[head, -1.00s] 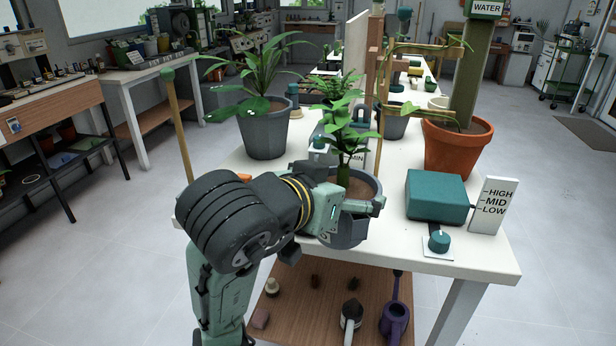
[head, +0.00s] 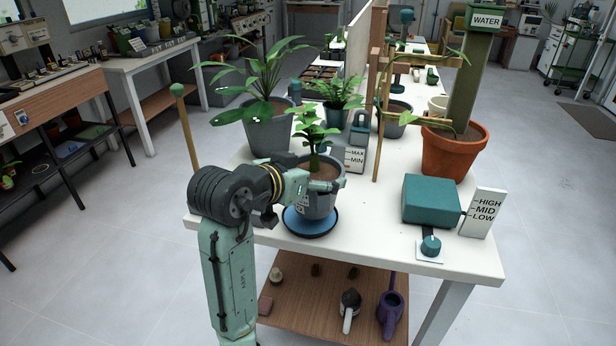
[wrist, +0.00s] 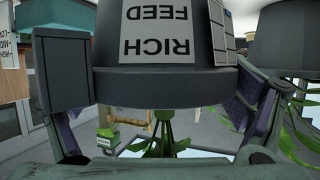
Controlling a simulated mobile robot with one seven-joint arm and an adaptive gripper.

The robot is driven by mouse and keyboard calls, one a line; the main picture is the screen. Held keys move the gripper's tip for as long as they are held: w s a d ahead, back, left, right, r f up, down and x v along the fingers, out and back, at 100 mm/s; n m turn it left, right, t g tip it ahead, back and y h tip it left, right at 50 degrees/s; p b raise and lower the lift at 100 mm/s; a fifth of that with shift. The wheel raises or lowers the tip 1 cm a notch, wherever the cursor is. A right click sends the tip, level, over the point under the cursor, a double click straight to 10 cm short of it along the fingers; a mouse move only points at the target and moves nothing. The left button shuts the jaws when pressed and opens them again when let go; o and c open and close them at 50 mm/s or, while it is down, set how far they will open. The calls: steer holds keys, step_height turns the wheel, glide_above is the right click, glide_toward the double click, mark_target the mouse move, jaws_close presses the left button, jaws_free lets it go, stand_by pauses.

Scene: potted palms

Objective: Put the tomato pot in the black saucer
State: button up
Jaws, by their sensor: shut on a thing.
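My gripper (head: 325,185) is shut on a grey pot (head: 322,205) with a small leafy green plant, at the near left part of the white table. The pot is upright. In the wrist view the pot (wrist: 160,86) fills the space between the fingers, and its label reads RICH FEED upside down. A round saucer (head: 308,229) with a dark rim and blue inside lies under the pot. The saucer's front shows and its back is hidden by the pot. I cannot tell whether the pot's base touches it.
A larger grey pot (head: 268,132) with a broad-leaved plant stands behind left. A terracotta pot (head: 452,150) stands right, behind a teal box (head: 431,200) with a dial (head: 431,245) and level sign (head: 482,212). A MAX/MIN gauge (head: 355,158) and wooden stakes stand behind the held pot.

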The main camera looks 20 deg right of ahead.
steer(key=shift+w, duration=1.05)
steer(key=shift+w+a+f, duration=0.1)
steer(key=shift+f, duration=0.25)
steer(key=shift+f+p, duration=0.45)
steer(key=shift+f, duration=1.05)
steer(key=o, duration=1.5)
steer(key=shift+c, duration=0.2)
